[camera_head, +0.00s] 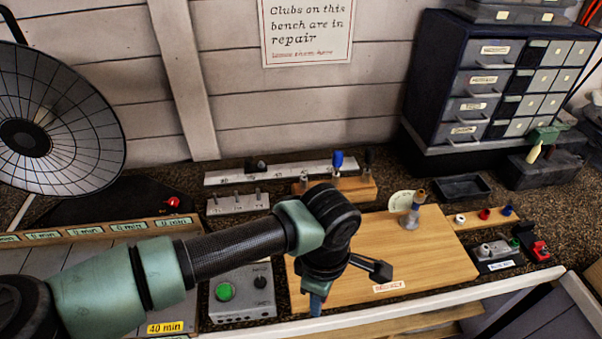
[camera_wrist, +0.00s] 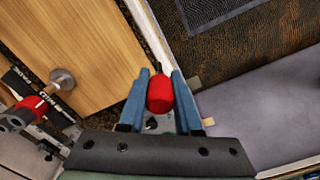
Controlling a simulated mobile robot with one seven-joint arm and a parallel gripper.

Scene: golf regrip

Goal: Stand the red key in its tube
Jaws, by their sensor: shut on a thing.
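The red key (camera_wrist: 160,94) shows in the wrist view as a rounded red handle between the two blue fingers. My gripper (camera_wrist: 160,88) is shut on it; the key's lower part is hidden.
A wooden board (camera_head: 450,268) lies between my gripper and the right side, with a grey upright piece (camera_head: 411,215) on it. A grey box with a green button (camera_head: 224,291) is left of my gripper. A red-and-black clamp (camera_head: 538,250) is at right. A drawer cabinet (camera_head: 437,85) stands behind.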

